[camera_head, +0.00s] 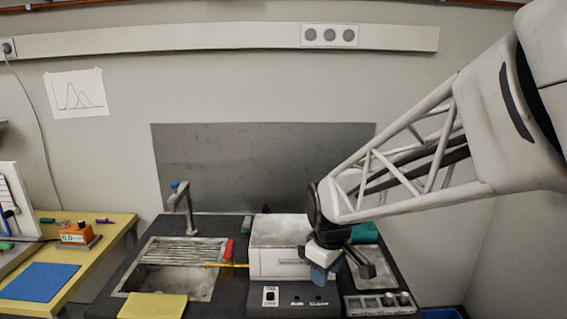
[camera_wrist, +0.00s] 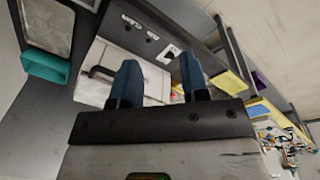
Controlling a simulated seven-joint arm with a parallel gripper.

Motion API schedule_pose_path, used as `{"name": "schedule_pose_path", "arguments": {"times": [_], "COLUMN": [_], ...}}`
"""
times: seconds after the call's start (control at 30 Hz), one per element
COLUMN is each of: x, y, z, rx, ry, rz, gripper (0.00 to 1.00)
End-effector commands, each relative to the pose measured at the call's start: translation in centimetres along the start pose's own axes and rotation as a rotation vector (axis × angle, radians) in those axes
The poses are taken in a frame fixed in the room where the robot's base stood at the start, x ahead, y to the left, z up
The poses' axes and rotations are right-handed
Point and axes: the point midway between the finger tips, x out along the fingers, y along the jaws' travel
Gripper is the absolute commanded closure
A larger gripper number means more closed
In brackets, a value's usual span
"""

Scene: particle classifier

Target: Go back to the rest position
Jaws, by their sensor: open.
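My gripper (camera_head: 328,268) hangs at the end of my arm, in front of the right part of the white box-shaped machine (camera_head: 280,262). Its two blue fingers (camera_wrist: 158,76) are apart in the wrist view, with nothing seen between them. The white machine (camera_wrist: 108,58) lies beyond the fingers in that view. Whether the fingers touch it, I cannot tell. In the head view my gripper and wrist hide the machine's right end.
A sink (camera_head: 150,283) with a tap (camera_head: 181,205) is left of the machine. A yellow sponge-like block (camera_head: 152,306) lies at its front. A teal container (camera_head: 364,232) and a tray with small cups (camera_head: 378,304) are at the right. A yellow table (camera_head: 110,232) stands far left.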

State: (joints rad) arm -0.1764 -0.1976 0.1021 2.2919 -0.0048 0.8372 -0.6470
Motion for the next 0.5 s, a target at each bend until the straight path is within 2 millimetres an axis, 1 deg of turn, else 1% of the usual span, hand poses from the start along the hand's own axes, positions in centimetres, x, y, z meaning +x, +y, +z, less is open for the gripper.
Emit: {"name": "schedule_pose_path", "arguments": {"times": [0.03,0.2,0.5], "x": [-0.7,-2.4,-4.8], "y": [-0.2,-1.1,-3.1], "z": [1.1,4.4,10.2], "rx": [0.037,0.171,0.406], "ry": [0.007,0.02,0.048], "rz": [0.007,0.02,0.042], "gripper": [0.58,0.58,0.58]}}
